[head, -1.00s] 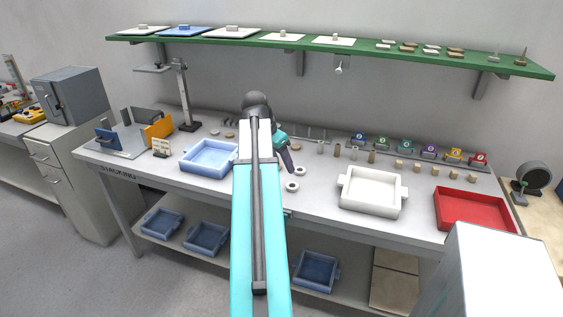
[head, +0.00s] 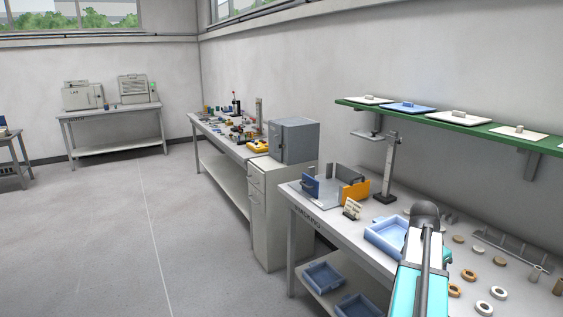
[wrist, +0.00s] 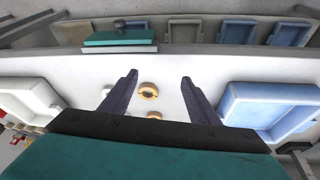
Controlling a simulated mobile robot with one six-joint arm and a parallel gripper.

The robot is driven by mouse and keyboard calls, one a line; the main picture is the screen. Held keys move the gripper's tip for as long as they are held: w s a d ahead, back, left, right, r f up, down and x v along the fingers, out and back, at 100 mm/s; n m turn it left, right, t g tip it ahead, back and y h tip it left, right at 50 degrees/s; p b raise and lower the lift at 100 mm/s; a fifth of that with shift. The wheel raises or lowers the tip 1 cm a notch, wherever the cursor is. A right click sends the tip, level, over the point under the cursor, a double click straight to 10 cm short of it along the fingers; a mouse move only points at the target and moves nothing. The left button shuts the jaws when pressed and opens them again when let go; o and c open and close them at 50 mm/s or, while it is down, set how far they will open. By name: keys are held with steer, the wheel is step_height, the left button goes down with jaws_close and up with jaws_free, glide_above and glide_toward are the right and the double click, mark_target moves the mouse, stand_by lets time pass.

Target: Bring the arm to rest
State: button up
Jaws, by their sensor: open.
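My arm (head: 408,285) reaches up from the bottom right of the head view, over the stacking bench (head: 345,238). In the wrist view my gripper (wrist: 158,77) is open, its two dark fingers spread wide. Nothing is held between them. An orange-rimmed ring (wrist: 148,90) shows between the fingers, on the bench top below. Part of another ring (wrist: 154,115) shows at the gripper body's edge. In the head view the fingers are hidden or too unclear to make out.
A blue tray (head: 372,236) stands beside my arm; loose rings (head: 483,307) lie to its right. A green shelf (head: 480,131) hangs above the bench. A grey box (head: 294,140) tops a cabinet (head: 262,215). Open floor (head: 110,230) fills the left.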

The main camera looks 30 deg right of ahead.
steer(key=w+a+f+n+y, duration=0.1)
steer(key=w+a+f+n, duration=0.2)
steer(key=w+a+f, duration=0.45)
steer(key=w+a+f+n+t, duration=0.1)
steer(key=w+a+f+n, duration=0.25)
steer(key=a, duration=0.65)
steer(key=w+a+f+n+y, duration=0.1)
steer(key=w+a+f+n, duration=0.2)
steer(key=w+a+f, duration=0.4)
steer(key=a+f+n, duration=0.3)
steer(key=a, duration=0.7)
steer(key=a+f+n+y, duration=0.1)
steer(key=a+f+n, duration=0.25)
steer(key=a, duration=0.55)
steer(key=a+f+n, duration=0.2)
steer(key=a+f, duration=0.2)
steer(key=a, duration=0.6)
steer(key=s+f+g, duration=0.2)
steer(key=s+f, duration=0.4)
steer(key=s, duration=0.3)
steer(key=s+a+f+n+g, duration=0.1)
steer(key=s+f+g, duration=0.1)
steer(key=s+f, duration=0.4)
steer(key=s+a+f+g, duration=0.1)
steer(key=s+f, duration=0.5)
steer(key=s, duration=0.6)
steer(key=shift+s+a+f+g+y, duration=0.15)
steer(key=shift+s+f+g+y, duration=0.15)
steer(key=shift+f+g, duration=0.1)
steer(key=shift+n, duration=0.3)
